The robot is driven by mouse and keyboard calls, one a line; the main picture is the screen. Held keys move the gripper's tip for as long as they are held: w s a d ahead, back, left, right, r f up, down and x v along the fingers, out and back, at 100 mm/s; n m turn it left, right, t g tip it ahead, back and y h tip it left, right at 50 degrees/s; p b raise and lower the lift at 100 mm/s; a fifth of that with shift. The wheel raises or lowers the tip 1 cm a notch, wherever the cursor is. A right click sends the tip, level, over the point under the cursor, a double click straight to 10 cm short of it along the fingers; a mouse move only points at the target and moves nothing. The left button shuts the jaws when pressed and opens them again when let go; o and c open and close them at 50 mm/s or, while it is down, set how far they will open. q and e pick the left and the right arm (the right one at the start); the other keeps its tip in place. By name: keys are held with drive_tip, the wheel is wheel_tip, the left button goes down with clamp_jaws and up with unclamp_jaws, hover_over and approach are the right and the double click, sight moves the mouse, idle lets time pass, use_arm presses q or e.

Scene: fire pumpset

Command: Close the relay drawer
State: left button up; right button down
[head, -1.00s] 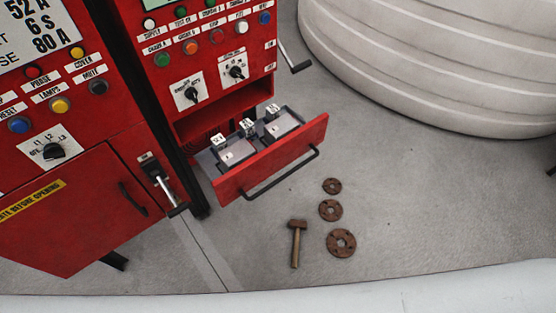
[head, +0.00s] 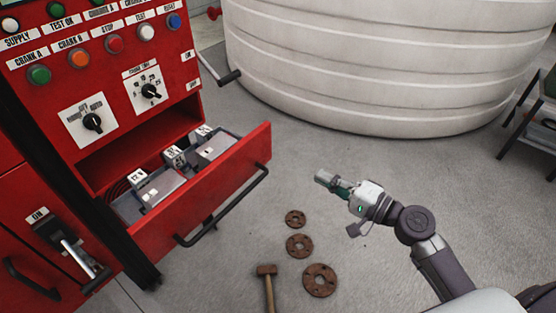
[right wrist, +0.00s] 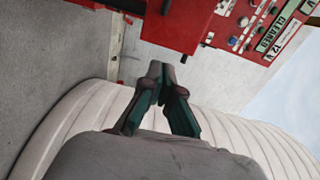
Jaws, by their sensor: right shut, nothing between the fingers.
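The relay drawer (head: 240,178) stands pulled out of the red cabinet at the left of the head view. Its black bar handle (head: 222,212) runs along the red front, and several grey relay units with white labels sit inside. My right gripper (head: 322,178) is to the right of the drawer, apart from it, over the grey floor. In the right wrist view the fingers (right wrist: 161,72) are together and empty. My left gripper is in neither view.
The red cabinet (head: 150,70) carries buttons and rotary switches, with a black crank lever (head: 230,77) on its side. A white ribbed tank (head: 370,60) stands behind. A hammer (head: 267,270) and rusty flanges (head: 319,280) lie on the floor. A dark stand (head: 540,110) is at the right.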

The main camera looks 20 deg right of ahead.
drive_tip(key=r, duration=0.1)
drive_tip(key=p, duration=0.4)
approach(267, 147)
drive_tip(key=x, duration=0.6)
drive_tip(key=shift+w, duration=0.35)
drive_tip(key=shift+w+a, duration=0.3)
drive_tip(key=shift+w, duration=0.05)
